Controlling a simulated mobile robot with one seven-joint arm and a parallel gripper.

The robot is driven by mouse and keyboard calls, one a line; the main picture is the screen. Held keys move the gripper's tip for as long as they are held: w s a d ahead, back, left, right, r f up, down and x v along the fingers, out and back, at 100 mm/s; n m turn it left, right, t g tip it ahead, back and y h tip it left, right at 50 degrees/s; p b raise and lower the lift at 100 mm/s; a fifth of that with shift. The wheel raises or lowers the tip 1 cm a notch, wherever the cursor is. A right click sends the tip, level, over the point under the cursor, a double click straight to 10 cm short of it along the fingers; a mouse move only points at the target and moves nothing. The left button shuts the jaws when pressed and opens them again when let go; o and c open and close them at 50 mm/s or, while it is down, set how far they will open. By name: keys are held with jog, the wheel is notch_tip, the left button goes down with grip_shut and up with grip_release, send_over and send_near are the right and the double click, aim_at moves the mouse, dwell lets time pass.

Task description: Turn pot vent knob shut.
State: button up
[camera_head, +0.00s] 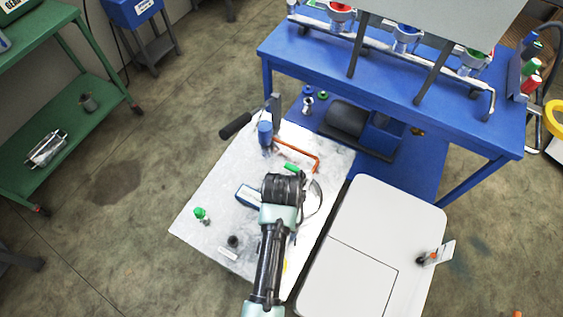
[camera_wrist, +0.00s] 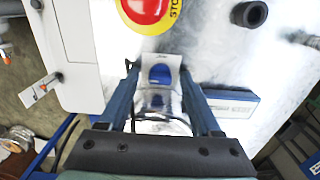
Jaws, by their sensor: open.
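In the wrist view, a round blue knob (camera_wrist: 160,75) on a pale plate lies between my fingertips. A shiny metal round body (camera_wrist: 162,124), which looks like the pot, shows below it, partly hidden by my gripper. A second blue patch shows on or in that metal. My gripper (camera_wrist: 157,68) is open, one blue finger on each side of the knob. I cannot tell whether the fingers touch it. In the head view my arm and wrist (camera_head: 283,188) cover this spot on the grey metal worktop (camera_head: 205,190), and the knob and fingertips are hidden.
A red stop button (camera_wrist: 148,8) and a black round knob (camera_wrist: 249,14) stand near. A blue-and-white box (camera_head: 247,195), an orange bent rod (camera_head: 305,152) and a green-topped fitting (camera_head: 201,215) are on the worktop. A white cabinet (camera_head: 385,220) stands right, a blue bench (camera_head: 400,85) behind.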

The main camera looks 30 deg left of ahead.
grip_shut()
jog(key=shift+r+n+p, duration=0.15)
jog(key=shift+n+p, duration=0.25)
jog(key=shift+p, duration=0.05)
jog(key=shift+r+n+p, duration=0.1)
jog(key=shift+n+p, duration=0.65)
jog(key=shift+n, duration=0.25)
jog(key=shift+w+n+p, duration=0.1)
jog(key=shift+n+p, duration=1.1)
jog(key=shift+n, duration=1)
